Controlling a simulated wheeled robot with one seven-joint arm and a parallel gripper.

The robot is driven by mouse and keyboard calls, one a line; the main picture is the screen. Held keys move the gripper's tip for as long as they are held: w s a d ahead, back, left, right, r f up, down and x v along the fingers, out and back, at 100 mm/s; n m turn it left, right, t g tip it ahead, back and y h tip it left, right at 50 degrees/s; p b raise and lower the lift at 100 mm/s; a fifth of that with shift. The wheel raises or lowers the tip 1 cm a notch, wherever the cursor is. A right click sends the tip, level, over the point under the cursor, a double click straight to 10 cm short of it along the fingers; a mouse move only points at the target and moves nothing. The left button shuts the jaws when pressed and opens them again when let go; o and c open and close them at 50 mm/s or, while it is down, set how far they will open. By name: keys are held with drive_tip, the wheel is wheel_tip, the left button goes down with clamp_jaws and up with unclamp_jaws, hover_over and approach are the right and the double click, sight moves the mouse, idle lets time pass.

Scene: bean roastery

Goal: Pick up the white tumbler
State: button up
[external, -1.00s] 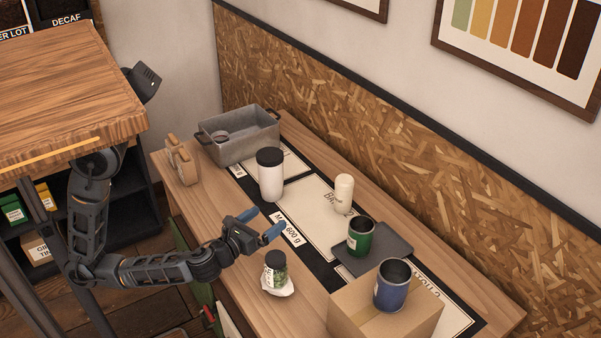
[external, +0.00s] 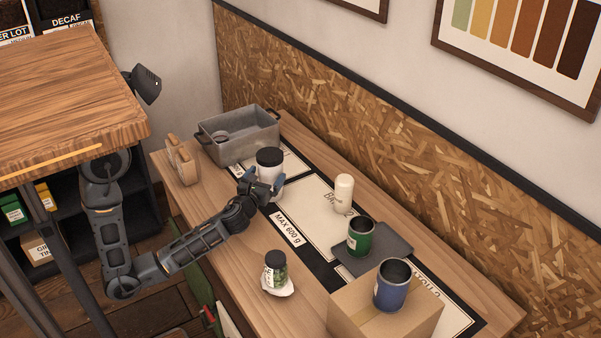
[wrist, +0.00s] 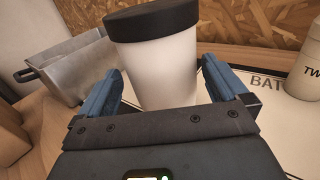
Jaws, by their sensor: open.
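The white tumbler (external: 270,160) with a black lid stands upright on the table mat. In the wrist view the tumbler (wrist: 163,68) is straight ahead, its white body between the two blue fingers. My gripper (external: 264,178) is open in front of it, and it also shows in the wrist view (wrist: 162,88) with a finger on each side. A small gap shows at the right finger; contact at the left finger is unclear. The lower part of the tumbler is hidden behind my gripper.
A grey metal bin (external: 240,149) stands behind left, with wooden pieces (external: 182,162) beside it. To the right are a cream bottle (external: 343,194), a green cup (external: 360,238) on a grey tray (external: 388,246), and a blue cup (external: 391,287) on a cardboard box (external: 362,318). A dark-lidded jar (external: 276,268) stands near the front.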

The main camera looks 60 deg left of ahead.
drive_tip(key=shift+x, duration=1.8)
drive_tip(key=shift+d, duration=0.1)
drive_tip(key=c, duration=0.9)
drive_tip(key=shift+c, duration=0.2)
drive_tip(key=shift+r+p, duration=0.15)
drive_tip(key=shift+p, duration=0.15)
